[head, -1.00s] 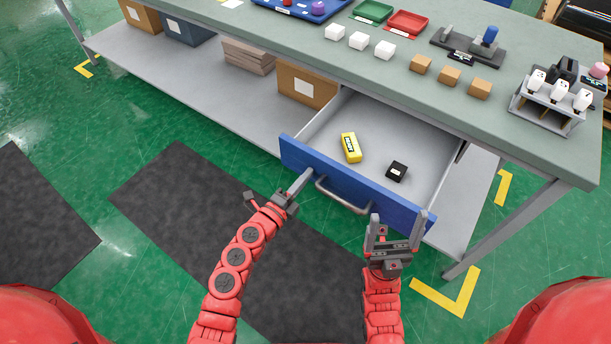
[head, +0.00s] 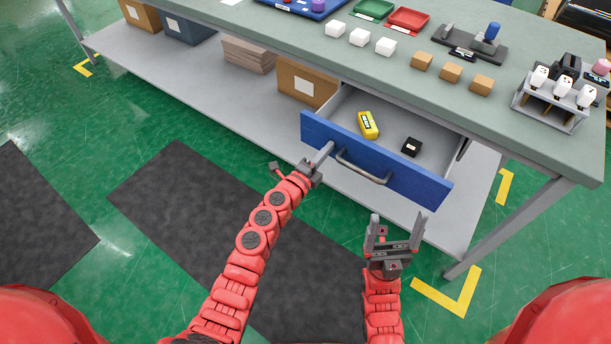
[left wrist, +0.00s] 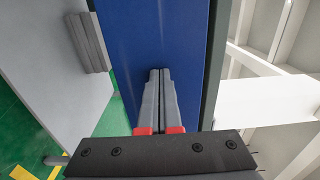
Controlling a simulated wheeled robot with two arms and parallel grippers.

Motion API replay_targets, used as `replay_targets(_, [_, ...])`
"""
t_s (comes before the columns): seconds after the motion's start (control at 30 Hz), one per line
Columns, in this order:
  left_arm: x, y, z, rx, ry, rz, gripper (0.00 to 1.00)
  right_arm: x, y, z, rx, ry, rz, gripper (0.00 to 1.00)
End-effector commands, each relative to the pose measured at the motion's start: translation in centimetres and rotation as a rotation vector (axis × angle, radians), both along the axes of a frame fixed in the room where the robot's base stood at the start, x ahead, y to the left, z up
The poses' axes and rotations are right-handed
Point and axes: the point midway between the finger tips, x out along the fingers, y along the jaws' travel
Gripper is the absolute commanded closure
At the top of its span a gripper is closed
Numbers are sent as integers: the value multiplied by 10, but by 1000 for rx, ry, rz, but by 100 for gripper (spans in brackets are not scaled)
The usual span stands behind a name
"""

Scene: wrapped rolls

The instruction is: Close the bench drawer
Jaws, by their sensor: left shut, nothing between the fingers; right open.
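The bench drawer has a blue front (head: 400,178) with a grey bar handle (head: 362,168). It stands partly open under the bench top in the head view. A yellow box (head: 368,125) and a small black box (head: 411,147) lie inside it. My left gripper (head: 328,152) is shut and empty, its fingertips at the drawer front just left of the handle. In the left wrist view the shut fingers (left wrist: 160,85) point at the blue front (left wrist: 150,40) and appear to touch it. My right gripper (head: 394,228) is open and empty, in front of and below the drawer front.
The bench top (head: 400,75) carries white cubes (head: 358,37), tan blocks (head: 451,72), trays and a rack (head: 552,98). Cardboard boxes (head: 305,83) sit on the lower shelf (head: 190,80). A bench leg (head: 510,230) stands at right. The floor before the bench is clear, with dark mats (head: 215,220).

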Motion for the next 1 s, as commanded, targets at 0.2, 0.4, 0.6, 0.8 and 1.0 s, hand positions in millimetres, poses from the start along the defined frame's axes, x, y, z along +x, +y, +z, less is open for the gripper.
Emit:
replay_targets(0.2, [51, -38, -6, -2, -2, 0, 100, 0, 0, -32, 0, 0, 0, 15])
replay_targets(0.4, [92, -67, -7, -3, -2, 1, 100, 0, 0, -67, 0, 0, 0, 15])
replay_targets(0.6, [122, -88, -8, -1, 0, 1, 100, 0, 0, -99, 0, 0, 0, 15])
replay_targets(0.8, [143, -103, -5, -3, 1, 1, 100, 0, 0, -123, 0, 0, 0, 15])
replay_targets(1.0, [154, -110, -3, -2, 1, 2, 100, 0, 0, -134, 0, 0, 0, 15])
